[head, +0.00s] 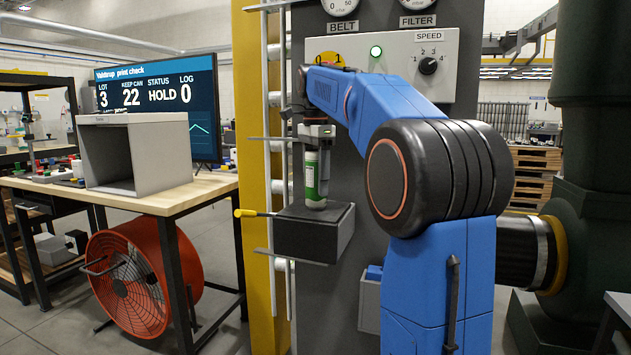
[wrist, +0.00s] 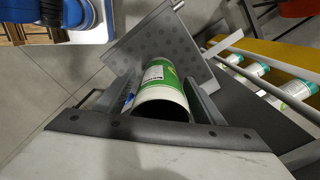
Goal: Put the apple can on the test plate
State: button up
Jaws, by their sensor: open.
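A green and white can (head: 316,178), which looks like the apple can, stands upright on the dark grey box-shaped test plate (head: 315,240) on the machine front. My gripper (head: 318,138) is just above and around the can's upper part. In the wrist view, the can (wrist: 165,78) lies between the two open fingers of my gripper (wrist: 162,82), and the plate's dotted grey top (wrist: 185,45) shows beyond it. The can's base appears to rest on the plate. Whether a finger touches the can cannot be told.
A yellow-handled lever (head: 245,213) juts out left of the plate. Several more cans (wrist: 292,90) sit along a rail beside the yellow post (head: 252,120). A grey open box (head: 135,155) stands on the wooden table at left, before a monitor (head: 150,90) reading HOLD.

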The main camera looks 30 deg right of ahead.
aim_at(315, 150)
jog(key=shift+r, duration=3.9)
